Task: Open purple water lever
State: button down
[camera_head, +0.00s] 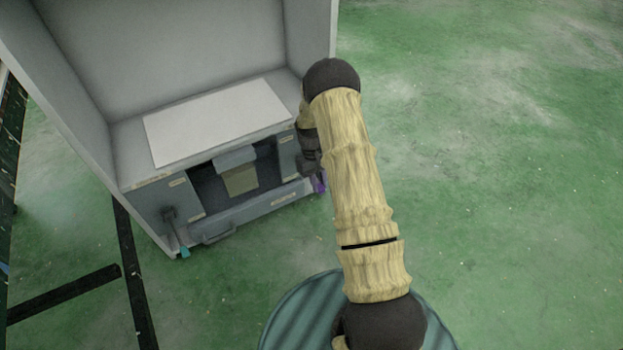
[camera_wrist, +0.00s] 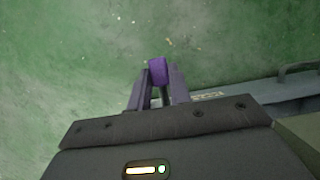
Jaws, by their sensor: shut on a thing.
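The purple water lever shows as a small purple tip (camera_head: 319,184) at the lower right corner of the grey booth, partly hidden behind my arm. In the wrist view its purple end (camera_wrist: 158,70) sits between the fingertips of my gripper (camera_wrist: 157,88). The fingers are closed on it, and only its end shows beyond them. In the head view my gripper is mostly hidden behind my arm.
A grey booth (camera_head: 190,45) with a white sheet (camera_head: 215,120) stands at left. A teal-tipped lever (camera_head: 184,251) is on its lower left front. Green floor at right is clear.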

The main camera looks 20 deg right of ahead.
jog(key=shift+r+g+p, duration=0.45)
jog(key=shift+g+p, duration=0.05)
jog(key=c, duration=1.3)
grip_release()
jog(key=p+v, duration=0.7)
jog(key=v, duration=1)
jog(key=shift+w+a+r, duration=0.1)
jog(key=shift+w+r, duration=0.05)
jog(key=shift+r, duration=0.05)
